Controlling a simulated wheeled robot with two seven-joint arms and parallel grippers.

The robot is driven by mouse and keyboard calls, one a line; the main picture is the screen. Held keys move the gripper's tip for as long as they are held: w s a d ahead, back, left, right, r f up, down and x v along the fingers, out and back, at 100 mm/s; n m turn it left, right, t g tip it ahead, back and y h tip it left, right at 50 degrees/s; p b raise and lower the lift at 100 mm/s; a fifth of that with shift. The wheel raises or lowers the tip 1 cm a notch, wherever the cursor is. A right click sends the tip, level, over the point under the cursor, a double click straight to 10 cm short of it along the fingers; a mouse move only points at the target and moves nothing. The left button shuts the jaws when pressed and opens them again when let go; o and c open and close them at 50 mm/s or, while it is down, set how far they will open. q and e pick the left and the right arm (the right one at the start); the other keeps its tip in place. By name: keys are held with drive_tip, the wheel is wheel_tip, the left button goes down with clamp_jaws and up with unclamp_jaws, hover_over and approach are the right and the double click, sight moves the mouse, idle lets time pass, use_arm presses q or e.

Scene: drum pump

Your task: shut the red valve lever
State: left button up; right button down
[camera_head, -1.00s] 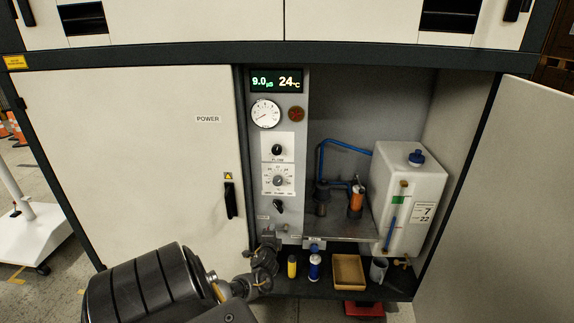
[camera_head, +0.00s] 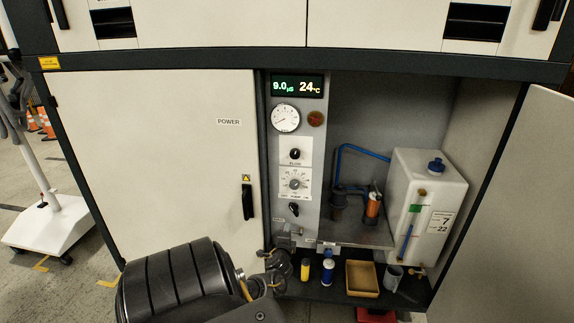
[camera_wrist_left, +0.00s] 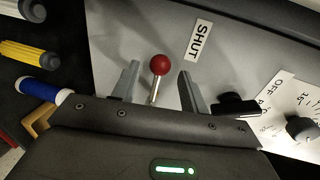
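The red valve lever shows in the left wrist view as a red ball (camera_wrist_left: 159,65) on a thin metal rod. It stands between the two fingers of my left gripper (camera_wrist_left: 160,86). The gripper is open, with a visible gap on each side of the ball. A "SHUT" label (camera_wrist_left: 201,39) is on the grey panel beyond the lever. In the head view my left gripper (camera_head: 284,246) is at the lower part of the control panel (camera_head: 311,200), and I cannot make out the lever there. My right gripper is not in view.
A black knob (camera_wrist_left: 236,104) sits close beside one finger. Below the panel are a yellow bottle (camera_head: 305,269), a blue bottle (camera_head: 328,271), a tan tray (camera_head: 362,279) and a grey cup (camera_head: 393,277). A white tank (camera_head: 425,200) stands right. The left cabinet door (camera_head: 150,160) is closed.

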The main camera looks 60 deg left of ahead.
use_arm(q)
drive_tip(key=shift+d, duration=0.15)
drive_tip(key=p+v, duration=0.3)
drive_tip(key=v, duration=0.7)
drive_tip(key=shift+s+d, duration=0.2)
drive_tip(key=shift+s, duration=0.05)
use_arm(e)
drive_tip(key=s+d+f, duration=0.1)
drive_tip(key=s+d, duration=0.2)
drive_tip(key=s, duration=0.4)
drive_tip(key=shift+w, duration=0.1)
